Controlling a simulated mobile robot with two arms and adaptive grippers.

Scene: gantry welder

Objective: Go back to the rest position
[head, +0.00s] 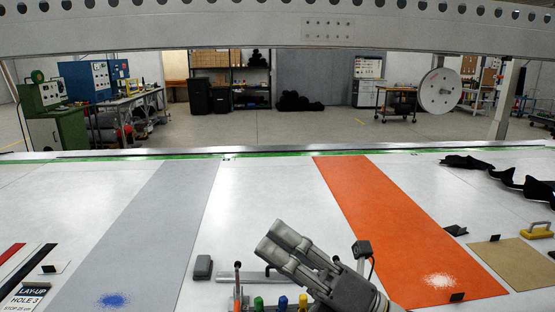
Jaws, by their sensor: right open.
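My right gripper (277,241) is at the bottom centre of the head view, with its arm coming in from the lower right. Its two grey fingers point up and left over the white table (266,190). It is open and I see nothing between the fingers. My left gripper is not in this view.
Below the gripper stand small tools with coloured handles, partly hidden by it. A grey strip (150,225) and an orange strip (385,220) cross the table. Black cloth (525,187), a yellow-handled tool (537,230) and a tan sheet (512,262) lie right. A perforated beam (230,25) spans above.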

